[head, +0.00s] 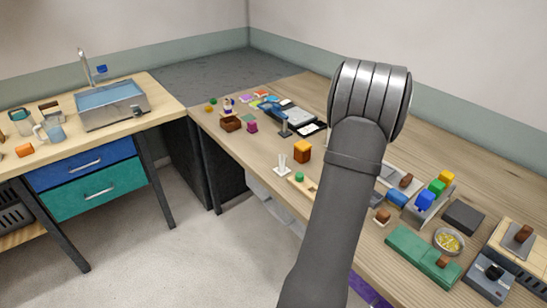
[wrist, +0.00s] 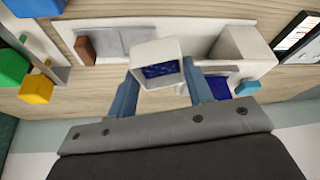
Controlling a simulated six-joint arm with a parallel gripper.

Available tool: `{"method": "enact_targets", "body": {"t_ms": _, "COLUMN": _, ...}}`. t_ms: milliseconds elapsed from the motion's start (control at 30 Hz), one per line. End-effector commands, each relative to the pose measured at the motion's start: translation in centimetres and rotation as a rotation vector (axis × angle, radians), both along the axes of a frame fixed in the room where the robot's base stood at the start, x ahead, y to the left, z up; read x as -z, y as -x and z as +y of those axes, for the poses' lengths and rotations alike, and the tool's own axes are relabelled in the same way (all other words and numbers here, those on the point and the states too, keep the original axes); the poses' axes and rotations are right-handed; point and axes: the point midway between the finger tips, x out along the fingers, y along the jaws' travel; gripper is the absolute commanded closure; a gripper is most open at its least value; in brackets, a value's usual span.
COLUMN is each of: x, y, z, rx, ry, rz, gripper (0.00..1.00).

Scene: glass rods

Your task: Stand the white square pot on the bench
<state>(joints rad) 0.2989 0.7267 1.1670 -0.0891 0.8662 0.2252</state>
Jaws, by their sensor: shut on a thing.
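The white square pot (wrist: 157,64) is between the two blue fingers of my gripper (wrist: 162,88) in the wrist view. My gripper is shut on it. The pot's open end faces the camera and shows a dark blue inside. The wooden bench (wrist: 95,97) lies beyond the pot in the wrist view; I cannot tell whether the pot touches it. In the head view the bench (head: 242,157) runs from the back corner to the lower right. My arm hides the gripper and the pot there.
A white panel with a brown block (wrist: 85,50) and a pale box (wrist: 243,47) lies behind the pot. Green (wrist: 11,68) and yellow (wrist: 36,88) blocks are at the left.

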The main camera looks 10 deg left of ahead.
Motion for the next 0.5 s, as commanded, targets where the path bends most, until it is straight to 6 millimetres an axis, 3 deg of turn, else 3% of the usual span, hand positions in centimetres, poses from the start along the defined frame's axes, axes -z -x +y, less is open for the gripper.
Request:
{"method": "enact_targets", "body": {"t_ms": 33, "x": 0.0, "y": -0.8, "z": 3.2, "rx": -0.061, "ry": -0.001, "rz": 0.0, "gripper": 0.77}}
{"method": "enact_targets", "body": {"t_ms": 100, "x": 0.1, "y": -1.6, "z": 6.9, "rx": -0.137, "ry": -0.002, "rz": 0.0, "gripper": 0.77}}
{"method": "enact_targets", "body": {"t_ms": 300, "x": 0.3, "y": -2.8, "z": 16.6, "rx": -0.331, "ry": 0.0, "rz": -0.003, "gripper": 0.77}}
{"method": "enact_targets", "body": {"t_ms": 500, "x": 0.4, "y": -2.8, "z": 22.4, "rx": -0.449, "ry": 0.0, "rz": -0.004, "gripper": 0.77}}
